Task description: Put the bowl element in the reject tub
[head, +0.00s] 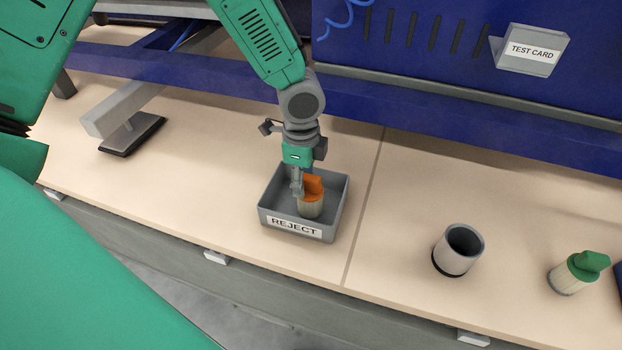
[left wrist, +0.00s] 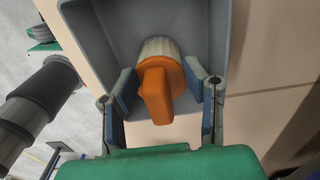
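The bowl element (head: 311,203) has a cream ribbed body and an orange top with a raised grip. It is inside the grey reject tub (head: 297,228), roughly upright; I cannot tell if it touches the floor. My left gripper (head: 298,186) reaches down into the tub at the element. My right gripper is not in view.
A grey cup (head: 459,250) and a green-topped element (head: 575,272) stand on the bench to the right. A blue panel (head: 420,50) with a test card box (head: 532,50) rises behind.

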